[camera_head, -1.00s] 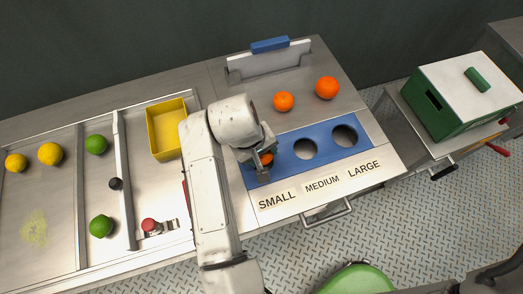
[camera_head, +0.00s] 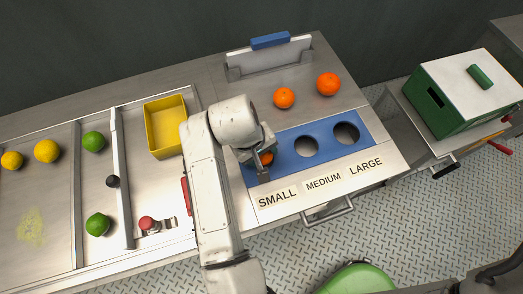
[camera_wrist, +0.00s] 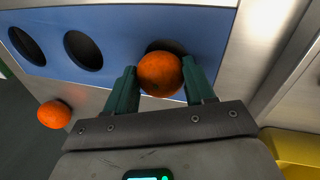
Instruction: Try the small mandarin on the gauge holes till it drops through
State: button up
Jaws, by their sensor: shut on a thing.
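The small mandarin (camera_wrist: 160,74) is between the fingers of my gripper (camera_wrist: 161,86) in the wrist view, and my gripper is shut on it. It is over the edge of the SMALL hole, whose dark rim shows behind it. In the head view the mandarin (camera_head: 267,158) is partly hidden by my gripper (camera_head: 264,163). The blue gauge plate (camera_head: 324,149) has the medium hole (camera_head: 306,146) and the large hole (camera_head: 346,133) bare and open. I cannot tell how far the mandarin sits in the small hole.
Two other oranges (camera_head: 284,98) and (camera_head: 328,84) lie on the steel top behind the plate. A yellow bin (camera_head: 165,127) stands left of my arm. Limes (camera_head: 98,224) and lemons (camera_head: 47,151) lie in the left trays. A green box (camera_head: 462,95) stands at the right.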

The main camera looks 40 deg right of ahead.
jog(key=shift+f, duration=0.25)
jog(key=o, duration=1.1)
jog(key=shift+o, duration=0.2)
jog(key=b+v, duration=0.1)
jog(key=v, duration=0.9)
jog(key=shift+r, duration=0.4)
jog(key=shift+a, duration=0.1)
